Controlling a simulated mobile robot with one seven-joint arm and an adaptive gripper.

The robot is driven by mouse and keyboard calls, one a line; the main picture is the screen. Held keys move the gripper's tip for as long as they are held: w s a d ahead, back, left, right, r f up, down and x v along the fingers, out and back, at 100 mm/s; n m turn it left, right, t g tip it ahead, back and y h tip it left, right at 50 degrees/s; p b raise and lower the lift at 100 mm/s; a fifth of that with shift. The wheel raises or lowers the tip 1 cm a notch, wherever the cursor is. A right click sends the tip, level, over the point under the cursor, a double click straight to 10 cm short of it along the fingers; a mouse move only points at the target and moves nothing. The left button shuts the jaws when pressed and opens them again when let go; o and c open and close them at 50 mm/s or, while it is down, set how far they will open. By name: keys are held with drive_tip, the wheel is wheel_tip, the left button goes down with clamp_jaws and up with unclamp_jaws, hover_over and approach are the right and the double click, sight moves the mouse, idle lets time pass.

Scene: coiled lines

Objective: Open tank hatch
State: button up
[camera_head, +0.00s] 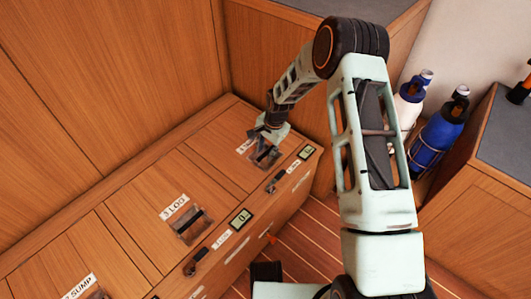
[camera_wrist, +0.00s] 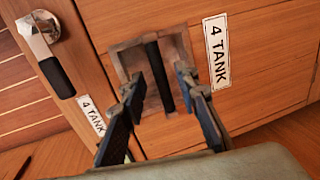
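The tank hatch (camera_wrist: 265,60) is a wooden lid panel with a white "4 TANK" label. In the wrist view its black bar handle (camera_wrist: 154,62) sits in a square metal recess. My gripper (camera_wrist: 158,80) is open, one finger on each side of the bar, with gaps showing between fingers and bar. A latch with a black grip (camera_wrist: 55,77) lies left of the recess, beside a second "4 TANK" label (camera_wrist: 91,115). In the head view my gripper (camera_head: 265,148) is low over the handle recess at the bench's far end and partly hides it.
The log hatch (camera_head: 150,215) and the sump hatch (camera_head: 60,262) lie nearer along the same bench. Small displays (camera_head: 240,218) and latches (camera_head: 197,262) line its front edge. A blue bottle (camera_head: 432,140) and a white-and-blue bottle (camera_head: 408,105) stand at right. Wooden walls rise behind.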

drive_tip(key=shift+f, duration=0.15)
drive_tip(key=shift+c, duration=0.4)
clamp_jaws()
